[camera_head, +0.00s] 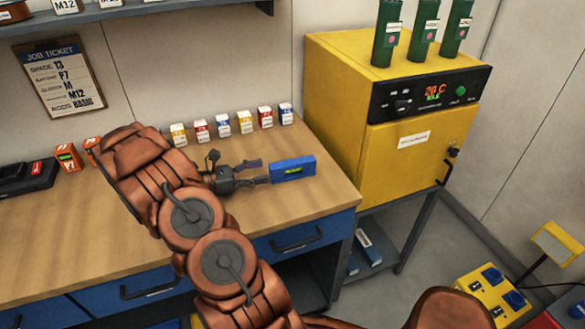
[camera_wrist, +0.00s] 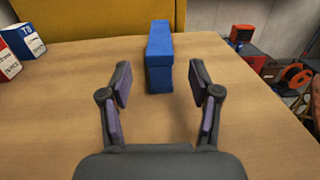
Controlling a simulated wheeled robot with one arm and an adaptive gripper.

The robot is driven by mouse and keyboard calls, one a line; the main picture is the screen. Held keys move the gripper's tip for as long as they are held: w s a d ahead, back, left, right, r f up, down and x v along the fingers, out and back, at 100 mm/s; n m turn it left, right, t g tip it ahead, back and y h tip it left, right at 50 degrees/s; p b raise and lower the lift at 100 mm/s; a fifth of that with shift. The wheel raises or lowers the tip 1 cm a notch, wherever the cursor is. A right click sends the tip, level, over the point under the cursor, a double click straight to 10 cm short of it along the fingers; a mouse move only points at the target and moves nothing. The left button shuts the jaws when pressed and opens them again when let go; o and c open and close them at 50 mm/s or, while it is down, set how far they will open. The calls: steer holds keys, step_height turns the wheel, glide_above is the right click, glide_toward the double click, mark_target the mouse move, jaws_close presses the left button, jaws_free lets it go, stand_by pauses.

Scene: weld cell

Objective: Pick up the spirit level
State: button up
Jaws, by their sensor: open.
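The spirit level (camera_head: 292,169) is a blue bar with a small greenish vial, lying on the wooden workbench near its right end. In the wrist view the blue level (camera_wrist: 160,60) lies lengthwise ahead of me, its near end just at the fingertips. My gripper (camera_head: 256,172) is at the left of the level in the head view, low over the bench. In the wrist view my gripper (camera_wrist: 160,78) is open, with one finger on each side of the level's near end. A gap shows on both sides. Nothing is held.
A row of several small labelled boxes (camera_head: 245,122) stands along the wall behind. A yellow oven (camera_head: 340,90) stands right of the bench (camera_head: 90,230). Bare wood surrounds the level. A shelf (camera_head: 150,12) hangs above at the back left.

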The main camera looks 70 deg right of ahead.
mark_target(282, 164)
steer(key=shift+p+x, duration=1.1)
steer(key=shift+x, duration=2.65)
jaws_close()
